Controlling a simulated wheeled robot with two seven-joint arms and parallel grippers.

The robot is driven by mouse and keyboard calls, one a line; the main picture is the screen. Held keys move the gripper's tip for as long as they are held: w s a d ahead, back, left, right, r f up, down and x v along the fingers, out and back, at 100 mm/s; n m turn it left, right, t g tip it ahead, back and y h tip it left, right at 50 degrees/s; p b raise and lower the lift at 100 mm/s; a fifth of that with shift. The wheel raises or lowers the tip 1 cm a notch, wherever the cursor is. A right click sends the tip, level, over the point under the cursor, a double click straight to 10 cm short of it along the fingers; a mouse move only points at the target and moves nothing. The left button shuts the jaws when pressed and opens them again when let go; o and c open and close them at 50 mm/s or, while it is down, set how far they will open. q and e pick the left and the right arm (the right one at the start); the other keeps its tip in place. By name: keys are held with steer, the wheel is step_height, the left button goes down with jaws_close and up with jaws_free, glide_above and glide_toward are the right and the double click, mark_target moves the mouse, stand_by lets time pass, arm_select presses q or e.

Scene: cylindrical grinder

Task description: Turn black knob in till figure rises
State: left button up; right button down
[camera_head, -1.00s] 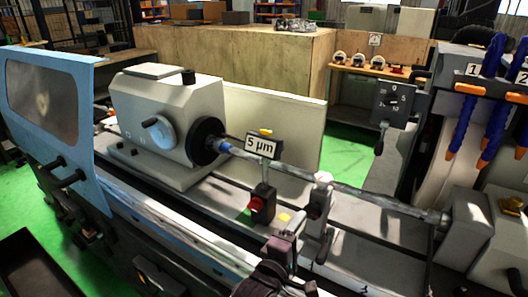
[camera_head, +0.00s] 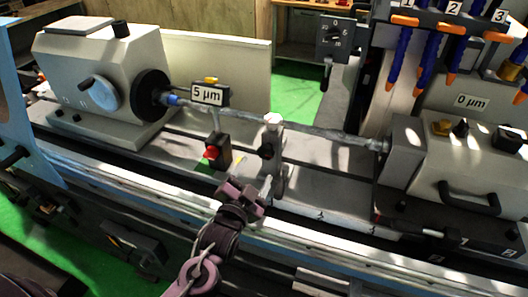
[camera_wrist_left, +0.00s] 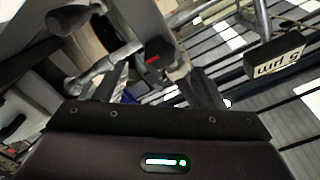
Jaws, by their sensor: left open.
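A black knob (camera_head: 267,150) sits on the side of the light steady rest (camera_head: 275,172), under the long shaft. A "5 µm" display (camera_head: 207,95) stands just left of it, above a dark block with a red button (camera_head: 212,153). My left gripper (camera_head: 243,196) is open and empty, below and slightly left of the knob and apart from it. In the left wrist view my open fingers (camera_wrist_left: 158,88) point up the picture, with the display (camera_wrist_left: 275,55) upside down at right. I cannot surely pick out the knob there. My right gripper is out of view.
The shaft (camera_head: 320,132) runs from the grey headstock (camera_head: 100,75) to the tailstock (camera_head: 400,150). The front rails (camera_head: 330,225) lie beside my gripper.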

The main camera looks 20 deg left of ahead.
mark_target(263, 155)
arm_select(q)
steer(key=shift+m, duration=0.3)
steer(key=w+p, duration=0.3)
steer(key=w, duration=0.4)
steer(key=shift+w+d, duration=0.1)
steer(key=shift+w, duration=0.3)
steer(key=shift+c, duration=0.4)
steer(key=c, duration=0.9)
steer(key=shift+m, duration=0.4)
steer(key=m+p, duration=0.1)
steer(key=m, duration=0.2)
steer(key=shift+r, duration=0.1)
steer(key=shift+m+p, duration=0.5)
steer(key=shift+m, duration=0.9)
